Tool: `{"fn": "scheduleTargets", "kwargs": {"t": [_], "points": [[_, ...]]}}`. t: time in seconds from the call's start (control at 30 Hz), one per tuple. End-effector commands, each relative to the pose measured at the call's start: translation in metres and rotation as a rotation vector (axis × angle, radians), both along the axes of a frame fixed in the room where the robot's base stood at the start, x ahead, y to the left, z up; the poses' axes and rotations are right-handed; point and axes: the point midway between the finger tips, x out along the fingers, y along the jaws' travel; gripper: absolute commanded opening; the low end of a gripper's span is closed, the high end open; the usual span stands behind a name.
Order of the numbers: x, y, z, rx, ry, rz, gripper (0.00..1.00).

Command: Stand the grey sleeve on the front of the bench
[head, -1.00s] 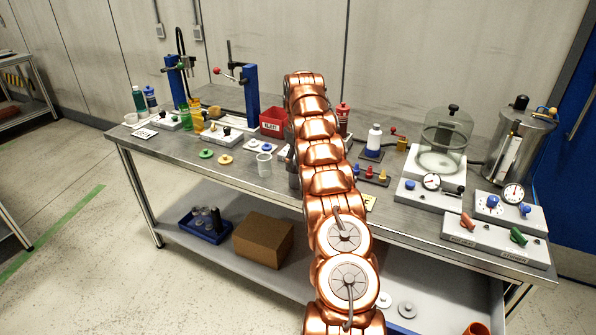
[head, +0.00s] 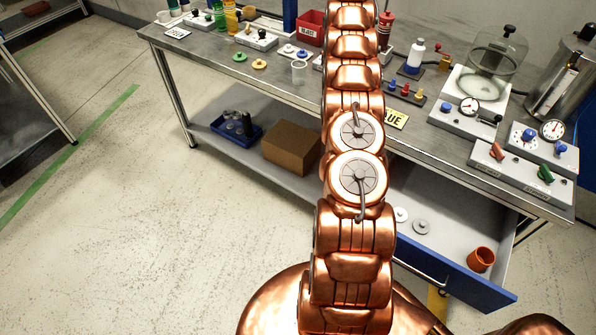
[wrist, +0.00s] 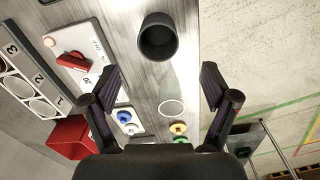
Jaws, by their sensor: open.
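A dark grey sleeve (wrist: 158,38) stands on the bench in the wrist view, its round open end facing the camera. It is near the bench's front edge (wrist: 197,40). My gripper (wrist: 160,82) is open and empty, its two dark fingers spread wide, and the sleeve lies beyond the fingertips, apart from them. In the head view my copper arm hides the gripper and the sleeve. The bench top (head: 215,51) runs across the upper part of that view.
A clear beaker (wrist: 171,104) stands close to the sleeve; it also shows in the head view (head: 299,72). Coloured discs (wrist: 178,128), a red bin (wrist: 72,138) and a panel with a red knob (wrist: 85,52) are nearby. A blue-fronted drawer (head: 455,273) is open below.

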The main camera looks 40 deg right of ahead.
Motion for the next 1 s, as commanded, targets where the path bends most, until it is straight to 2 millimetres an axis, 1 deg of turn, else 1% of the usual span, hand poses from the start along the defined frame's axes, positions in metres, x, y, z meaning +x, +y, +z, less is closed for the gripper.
{"fn": "scheduleTargets", "kwargs": {"t": [0.17,0.3,0.37,0.5,0.57,0.7,0.87,1.0], "points": [[0.009,0.028,0.020,0.000,0.004,-0.003,0.86],[0.012,0.067,0.041,0.003,0.017,-0.013,0.86],[0.013,0.082,0.049,0.003,0.020,-0.019,0.86],[0.008,0.123,0.065,0.007,0.034,-0.029,0.86],[0.005,0.139,0.073,0.005,0.034,-0.034,0.86],[-0.006,0.179,0.085,0.009,0.048,-0.044,0.86],[-0.025,0.224,0.099,0.008,0.055,-0.056,0.86],[-0.048,0.262,0.106,0.011,0.068,-0.066,0.86]]}}
